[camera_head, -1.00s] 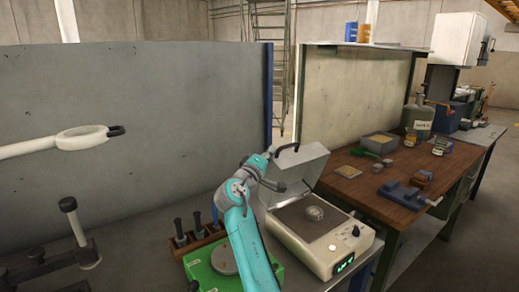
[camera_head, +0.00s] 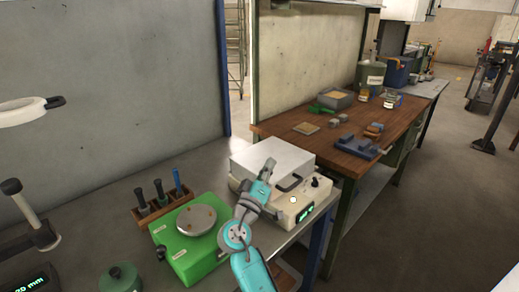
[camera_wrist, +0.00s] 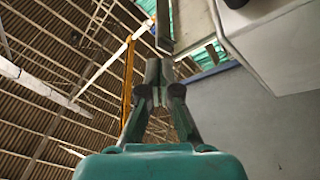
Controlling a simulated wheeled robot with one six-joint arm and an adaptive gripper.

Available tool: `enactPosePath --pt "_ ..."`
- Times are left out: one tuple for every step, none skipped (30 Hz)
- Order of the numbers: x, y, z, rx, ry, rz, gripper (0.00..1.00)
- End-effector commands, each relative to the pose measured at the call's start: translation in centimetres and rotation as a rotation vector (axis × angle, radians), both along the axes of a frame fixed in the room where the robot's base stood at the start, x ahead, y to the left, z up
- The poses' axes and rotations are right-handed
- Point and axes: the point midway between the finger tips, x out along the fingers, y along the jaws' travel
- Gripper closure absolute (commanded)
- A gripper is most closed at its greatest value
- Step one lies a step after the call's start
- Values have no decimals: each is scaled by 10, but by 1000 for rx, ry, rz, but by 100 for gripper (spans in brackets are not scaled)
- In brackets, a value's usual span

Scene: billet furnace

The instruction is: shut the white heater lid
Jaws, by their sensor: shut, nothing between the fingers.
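The white heater lid (camera_head: 270,156) is down over the white heater body (camera_head: 306,207) in the head view, looking level. Its dark handle (camera_head: 290,184) is at the front edge. The control panel with a knob and green display faces front. My gripper (camera_head: 268,167) is in front of the lid's front face, shut and empty; I cannot tell if it touches the lid. In the wrist view, the closed fingers (camera_wrist: 158,70) point up the picture, with a white housing (camera_wrist: 270,45) close on the right. Part of the heater's left front is hidden by my arm.
A green scale (camera_head: 184,247) and a wooden tool rack (camera_head: 157,211) stand to the left on the grey bench. A wooden workbench (camera_head: 335,143) with boxes and a blue vise is to the right. Grey partition panels stand behind.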

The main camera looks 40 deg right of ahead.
Motion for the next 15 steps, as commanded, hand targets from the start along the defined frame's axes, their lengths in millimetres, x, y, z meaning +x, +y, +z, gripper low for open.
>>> enactPosePath --pt "-5 0 -8 1 4 0 100" --pt "-7 0 -12 1 3 0 100" --pt "-9 -1 -17 1 4 -1 100" --pt "-11 -1 -20 0 3 -1 100" --pt "-13 -1 -23 1 2 -1 100" --pt "-14 -1 -27 1 2 -1 100" --pt "-16 -1 -30 1 3 0 100" --pt "-17 -1 -32 1 2 1 100" --pt "-18 -1 -35 0 2 0 100" --pt "-19 -1 -37 0 2 0 100" --pt "-19 -1 -38 0 2 0 100" --pt "-20 -1 -40 0 1 0 100" --pt "-20 -1 -41 0 1 0 100" --pt "-21 -1 -42 1 0 1 100" --pt "-21 -1 -43 1 0 1 100"
